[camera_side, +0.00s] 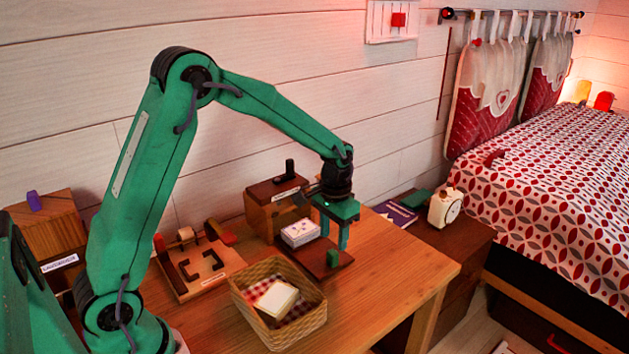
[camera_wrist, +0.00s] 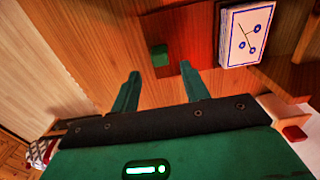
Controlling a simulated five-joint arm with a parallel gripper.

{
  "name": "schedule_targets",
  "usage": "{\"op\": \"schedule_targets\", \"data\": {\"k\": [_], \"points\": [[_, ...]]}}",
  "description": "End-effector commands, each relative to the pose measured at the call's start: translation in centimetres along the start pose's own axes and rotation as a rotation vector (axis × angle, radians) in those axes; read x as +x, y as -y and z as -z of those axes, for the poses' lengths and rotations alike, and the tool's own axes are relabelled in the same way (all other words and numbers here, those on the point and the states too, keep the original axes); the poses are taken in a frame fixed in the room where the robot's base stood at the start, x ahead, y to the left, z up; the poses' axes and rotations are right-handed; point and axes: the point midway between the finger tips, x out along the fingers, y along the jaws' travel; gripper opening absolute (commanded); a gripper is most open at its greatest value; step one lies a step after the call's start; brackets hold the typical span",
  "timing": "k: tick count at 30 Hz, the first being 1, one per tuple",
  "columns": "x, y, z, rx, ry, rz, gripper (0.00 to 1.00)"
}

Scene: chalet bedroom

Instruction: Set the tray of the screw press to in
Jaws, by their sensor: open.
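The screw press (camera_side: 262,212) is a wooden block with a dark top and a black upright handle, at the back of the table. Its dark red-brown tray (camera_side: 318,262) sticks out in front, with a green knob (camera_side: 333,258) near its outer end. A stack of white cards (camera_side: 300,233) sits on the tray's inner part. The wrist view shows the knob (camera_wrist: 160,56), the tray (camera_wrist: 197,38) and the cards (camera_wrist: 245,35). My gripper (camera_side: 335,238) is open and empty above the knob. In the wrist view, the fingers (camera_wrist: 160,74) point towards the knob, one either side, apparently not touching it.
A wicker basket (camera_side: 240,308) with a checked cloth and a pale block stands in front of the tray. A wooden board (camera_side: 188,288) with dark cut-outs lies left. The table's right front is clear.

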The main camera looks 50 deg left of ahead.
Motion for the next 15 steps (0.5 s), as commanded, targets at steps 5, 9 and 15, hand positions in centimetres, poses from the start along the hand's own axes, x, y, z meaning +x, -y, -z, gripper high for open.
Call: {"op": "schedule_targets", "data": {"k": [5, 9, 15], "points": [[2.2, 0.0, -0.1, 0.0, 0.005, 0.0, 0.45], [3.9, 0.0, -0.1, 0.0, 0.004, 0.0, 0.45], [5.7, 0.0, -0.1, 0.0, 0.002, 0.0, 0.45]]}}
